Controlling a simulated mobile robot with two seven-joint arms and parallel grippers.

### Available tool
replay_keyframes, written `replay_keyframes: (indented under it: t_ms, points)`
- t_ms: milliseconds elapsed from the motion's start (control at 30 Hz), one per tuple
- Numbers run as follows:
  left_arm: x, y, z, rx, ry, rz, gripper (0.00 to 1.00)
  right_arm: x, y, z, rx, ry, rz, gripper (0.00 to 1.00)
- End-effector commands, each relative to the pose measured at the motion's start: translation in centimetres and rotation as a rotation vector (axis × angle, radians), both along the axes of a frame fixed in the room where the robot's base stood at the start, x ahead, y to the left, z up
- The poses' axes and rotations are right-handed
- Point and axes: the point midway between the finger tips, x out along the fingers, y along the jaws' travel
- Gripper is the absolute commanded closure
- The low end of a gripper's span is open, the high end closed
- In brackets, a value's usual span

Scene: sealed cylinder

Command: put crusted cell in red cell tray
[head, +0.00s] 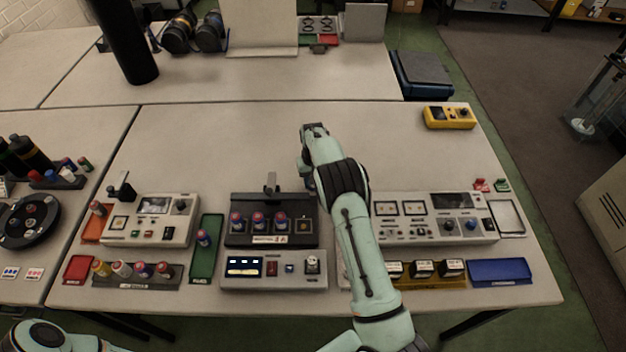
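A small red tray (78,268) lies at the table's front left and looks empty. An orange-red tray (92,232) behind it holds one upright cell (98,208). Several cells (143,269) stand in a dark rack beside the red tray. I cannot tell which cell is crusted. My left gripper is out of view.
A grey panel device (150,220) stands at left, a larger one (435,218) at right. A control box (273,270) sits at the front. A blue tray (499,271) and a yellow meter (449,117) lie at right. The table's back middle is clear.

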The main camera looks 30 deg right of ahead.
Motion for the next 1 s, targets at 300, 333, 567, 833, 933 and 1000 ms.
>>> replay_keyframes:
  t_ms: [300,333,567,833,933,1000]
  points:
    - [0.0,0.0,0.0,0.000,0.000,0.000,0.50,0.0,0.0,-0.2,0.000,-0.001,0.000,0.58]
    - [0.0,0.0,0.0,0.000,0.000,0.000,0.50,0.0,0.0,-0.2,0.000,-0.001,0.000,0.48]
    - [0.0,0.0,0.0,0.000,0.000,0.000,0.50,0.0,0.0,-0.2,0.000,-0.001,0.000,0.39]
    - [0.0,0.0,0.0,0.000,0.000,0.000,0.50,0.2,0.0,1.5,0.000,-0.005,0.000,0.39]
    - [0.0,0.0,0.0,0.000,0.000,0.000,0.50,0.2,0.0,3.5,0.000,-0.008,0.000,0.39]
    - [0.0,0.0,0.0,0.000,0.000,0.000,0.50,0.2,0.0,5.1,-0.001,-0.007,0.001,0.39]
